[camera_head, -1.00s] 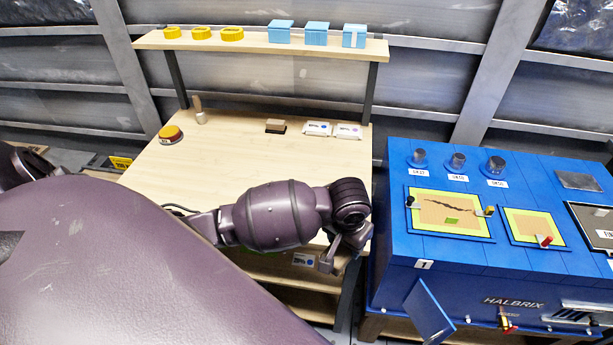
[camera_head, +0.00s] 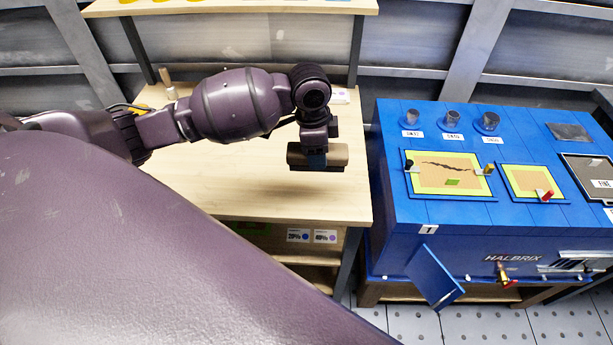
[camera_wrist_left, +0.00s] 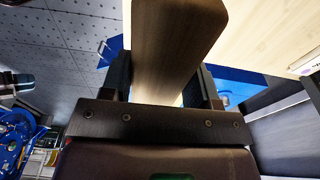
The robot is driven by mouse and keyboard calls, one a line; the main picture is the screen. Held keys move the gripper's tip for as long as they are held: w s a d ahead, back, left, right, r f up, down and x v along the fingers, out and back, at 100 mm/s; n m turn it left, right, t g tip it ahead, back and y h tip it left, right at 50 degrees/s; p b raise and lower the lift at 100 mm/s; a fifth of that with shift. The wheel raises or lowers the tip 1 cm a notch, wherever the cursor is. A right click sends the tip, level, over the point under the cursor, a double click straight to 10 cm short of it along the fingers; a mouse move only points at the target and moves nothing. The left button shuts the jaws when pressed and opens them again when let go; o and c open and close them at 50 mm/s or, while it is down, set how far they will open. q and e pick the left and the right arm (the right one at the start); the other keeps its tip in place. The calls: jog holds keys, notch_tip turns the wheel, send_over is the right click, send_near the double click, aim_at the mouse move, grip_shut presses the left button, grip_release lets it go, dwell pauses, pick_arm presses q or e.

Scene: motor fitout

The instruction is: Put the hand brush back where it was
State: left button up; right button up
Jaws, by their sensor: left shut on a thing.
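My left gripper (camera_head: 316,158) is shut on a wood-coloured block, which I take to be the hand brush (camera_head: 341,154). The block lies crosswise in the jaws, in front of the light wooden workbench (camera_head: 270,200) top in the head view. Whether it touches the bench is not clear. In the left wrist view the block's smooth wooden body (camera_wrist_left: 175,45) stands between the two dark fingers. No bristles can be made out.
A blue machine (camera_head: 400,190) with an open flap (camera_head: 434,276) stands right of the bench. A wooden-handled item (camera_head: 168,82) stands at the bench's back left. A white packet (camera_head: 340,96) lies at the back right. A shelf (camera_head: 240,7) runs above. The bench front is clear.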

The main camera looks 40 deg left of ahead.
pick_arm(q)
jog(key=w+a+r+m+g+b, duration=0.1)
jog(key=w+a+r+m+b, duration=0.2)
jog(key=r+m, duration=0.4)
jog(key=f, duration=0.5)
jog(key=a+f+m+b, duration=0.1)
jog(key=f, duration=0.4)
jog(key=f+m, duration=0.1)
jog(key=f, duration=0.4)
jog(key=shift+s+a+b, duration=0.3)
jog(key=shift+s, duration=0.1)
notch_tip(320, 180, down, 5)
jog(key=shift+r+b, duration=0.1)
jog(key=shift+b, duration=0.3)
pick_arm(e)
notch_tip(320, 180, down, 6)
jog(key=shift+s, duration=0.15)
jog(key=shift+s+a+f, duration=0.1)
jog(key=shift+s+f, duration=0.05)
jog(key=shift+f, duration=0.05)
pick_arm(q)
jog(key=o, duration=1)
